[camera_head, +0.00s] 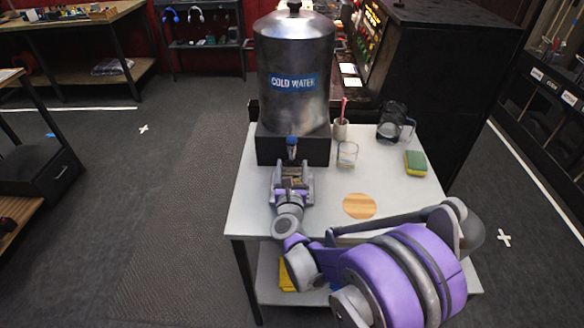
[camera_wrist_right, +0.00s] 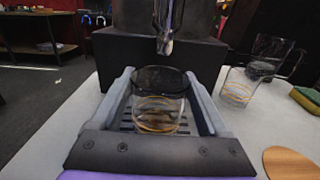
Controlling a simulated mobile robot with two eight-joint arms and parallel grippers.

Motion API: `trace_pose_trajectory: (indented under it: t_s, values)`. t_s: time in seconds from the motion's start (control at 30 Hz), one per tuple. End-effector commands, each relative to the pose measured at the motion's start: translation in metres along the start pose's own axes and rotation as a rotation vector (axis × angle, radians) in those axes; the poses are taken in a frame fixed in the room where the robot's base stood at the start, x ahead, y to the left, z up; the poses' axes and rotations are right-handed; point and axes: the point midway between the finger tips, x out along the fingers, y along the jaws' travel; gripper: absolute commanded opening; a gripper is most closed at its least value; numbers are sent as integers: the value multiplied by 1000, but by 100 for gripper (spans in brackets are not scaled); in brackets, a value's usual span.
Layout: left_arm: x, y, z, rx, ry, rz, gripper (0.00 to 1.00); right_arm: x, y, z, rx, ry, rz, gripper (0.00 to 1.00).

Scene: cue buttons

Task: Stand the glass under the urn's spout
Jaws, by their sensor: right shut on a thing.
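The metal urn (camera_head: 295,75) with a "COLD WATER" label stands on a black base at the back of the white table. Its spout (camera_head: 292,148) has a blue handle; the spout tip (camera_wrist_right: 165,45) shows in the wrist view. My right gripper (camera_head: 292,176) is in front of the base, below the spout. In the wrist view its fingers (camera_wrist_right: 160,100) are shut on a clear glass (camera_wrist_right: 158,100) with orange bands, upright. The spout tip appears just above and behind the glass rim. A slotted dark surface shows under the glass; contact is unclear. My left gripper is out of view.
A second banded glass (camera_head: 347,155) stands right of the base, near a cup (camera_head: 340,130) with a red-handled item. A dark pitcher (camera_head: 390,124) and a green-yellow sponge (camera_head: 415,163) stand further right. A round wooden coaster (camera_head: 359,206) lies on the table (camera_head: 245,205).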

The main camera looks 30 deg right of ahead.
Motion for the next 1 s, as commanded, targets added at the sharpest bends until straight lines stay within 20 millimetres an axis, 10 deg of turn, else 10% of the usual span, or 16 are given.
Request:
trace_pose_trajectory:
  t_s: [0.13,0.17,0.27,0.6,1.0]
  values:
    - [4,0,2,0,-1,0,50,0,0,-5,0,0,0,11]
    - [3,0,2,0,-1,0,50,0,0,-4,0,0,0,83]
    - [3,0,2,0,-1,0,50,0,0,-3,0,0,0,100]
    - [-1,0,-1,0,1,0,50,-2,0,2,1,0,0,100]
    - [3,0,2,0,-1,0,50,-83,1,0,1,0,4,100]
